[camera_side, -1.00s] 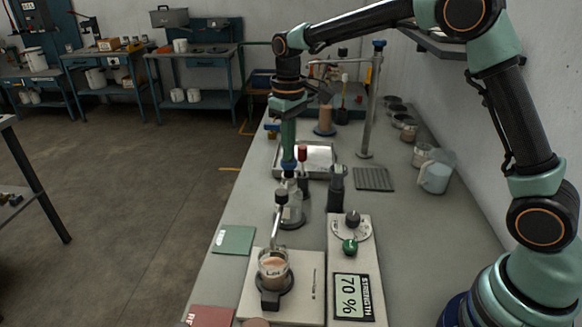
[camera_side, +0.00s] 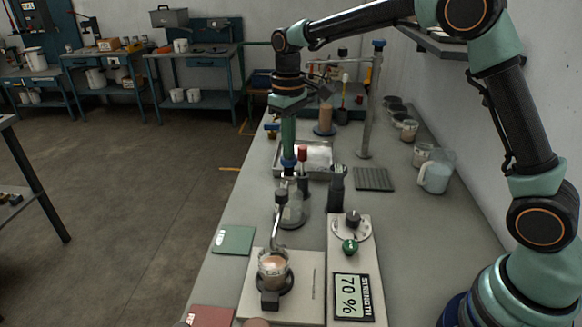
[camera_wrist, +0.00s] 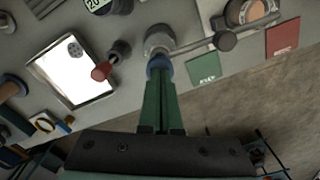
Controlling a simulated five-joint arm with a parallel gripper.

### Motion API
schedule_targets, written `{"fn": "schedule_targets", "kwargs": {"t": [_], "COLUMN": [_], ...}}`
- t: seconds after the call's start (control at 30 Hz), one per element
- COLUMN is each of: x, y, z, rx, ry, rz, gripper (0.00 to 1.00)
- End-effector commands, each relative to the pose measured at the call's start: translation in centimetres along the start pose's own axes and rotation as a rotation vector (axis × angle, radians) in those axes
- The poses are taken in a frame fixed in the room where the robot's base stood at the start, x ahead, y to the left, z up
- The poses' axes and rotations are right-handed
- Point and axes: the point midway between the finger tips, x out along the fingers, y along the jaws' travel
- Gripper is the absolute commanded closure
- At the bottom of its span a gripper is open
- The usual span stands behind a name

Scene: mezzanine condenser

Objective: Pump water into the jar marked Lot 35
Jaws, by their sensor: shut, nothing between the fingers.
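A clear glass jar (camera_side: 273,268) with pinkish-brown contents stands on a dark round rest on a pale plate. Its label is too small to read. It is partly cut off at the top of the wrist view (camera_wrist: 252,10). My gripper (camera_side: 289,163) is shut and empty, pointing down at the pump's top. In the wrist view its blue-tipped fingers (camera_wrist: 159,66) are together over the round pump head (camera_wrist: 159,38); contact is unclear.
A control box (camera_side: 352,285) reading 70 % stands right of the jar. A red-topped item (camera_side: 303,153) and a metal tray (camera_side: 321,158) are close by my gripper. A green card (camera_side: 233,240) and red card (camera_side: 208,316) lie left. A pitcher (camera_side: 436,177) stands along the right.

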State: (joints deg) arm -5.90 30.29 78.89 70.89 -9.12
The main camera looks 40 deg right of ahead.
Motion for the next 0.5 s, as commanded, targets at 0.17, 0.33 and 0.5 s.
{"fn": "schedule_targets", "kwargs": {"t": [0.17,0.33,0.5], "x": [-1.4,-2.6,-3.7], "y": [0.0,0.0,0.0], "z": [0.0,-0.1,0.0], "rx": [0.0,0.0,0.0], "ry": [0.002,0.003,0.002], "rz": [0.0,0.0,0.0], "gripper": [1.0,1.0,1.0]}}
